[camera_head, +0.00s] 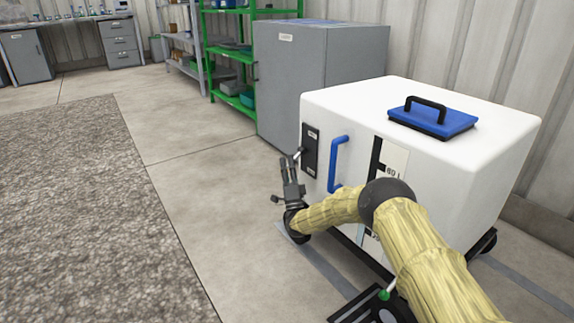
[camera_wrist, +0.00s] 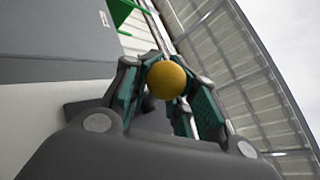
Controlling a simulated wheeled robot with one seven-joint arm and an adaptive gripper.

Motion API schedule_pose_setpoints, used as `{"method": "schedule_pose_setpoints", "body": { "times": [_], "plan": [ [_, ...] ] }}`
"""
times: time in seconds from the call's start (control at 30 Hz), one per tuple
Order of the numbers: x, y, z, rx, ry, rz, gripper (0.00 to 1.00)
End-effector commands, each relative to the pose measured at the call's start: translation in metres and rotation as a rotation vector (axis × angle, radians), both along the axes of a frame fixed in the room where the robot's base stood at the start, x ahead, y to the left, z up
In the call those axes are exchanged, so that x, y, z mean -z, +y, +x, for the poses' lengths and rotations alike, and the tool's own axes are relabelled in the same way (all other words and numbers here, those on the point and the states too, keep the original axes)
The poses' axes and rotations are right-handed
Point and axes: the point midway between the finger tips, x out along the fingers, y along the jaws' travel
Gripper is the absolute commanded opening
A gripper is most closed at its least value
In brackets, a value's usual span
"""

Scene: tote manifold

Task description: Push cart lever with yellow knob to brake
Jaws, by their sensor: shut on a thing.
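The white cart (camera_head: 450,125) stands right of centre in the head view. A dark lever plate (camera_head: 310,150) with small pale labels sits on its front face, near the left edge. My gripper (camera_head: 292,160) is at this plate, with its fingers pointing up. In the wrist view the yellow knob (camera_wrist: 167,80) sits between the fingertips of my gripper (camera_wrist: 168,88), which is shut on it. In the head view the fingers mostly hide the knob. The lever's exact position against the labels is too small to tell.
A blue handle (camera_head: 335,163) stands out right of the lever plate. A blue panel with a black handle (camera_head: 433,118) is on the cart's top. A grey cabinet (camera_head: 290,85) stands behind the cart. Open floor (camera_head: 195,180) and a grey mat (camera_head: 75,200) lie to the left.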

Motion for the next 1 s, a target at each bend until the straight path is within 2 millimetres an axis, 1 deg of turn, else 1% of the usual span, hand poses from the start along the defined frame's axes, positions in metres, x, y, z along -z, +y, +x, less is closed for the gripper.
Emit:
{"method": "schedule_pose_setpoints", "body": {
  "times": [0.03,0.07,0.1,0.13,0.37,0.73,0.87,1.0],
  "plan": [
    [0.011,0.004,-0.003,-0.006,0.014,-0.005,0.0],
    [0.011,0.003,-0.003,-0.006,0.014,-0.005,0.24],
    [0.011,0.003,-0.003,-0.005,0.014,-0.004,0.31],
    [0.011,0.003,-0.003,-0.005,0.014,-0.004,0.35],
    [0.006,-0.001,-0.001,0.0,0.008,-0.002,0.35],
    [0.003,-0.001,-0.001,0.001,0.004,0.0,0.35],
    [0.009,-0.002,-0.005,0.001,0.004,0.0,0.35],
    [0.023,-0.006,-0.018,0.0,0.006,-0.001,0.35]
  ]
}}
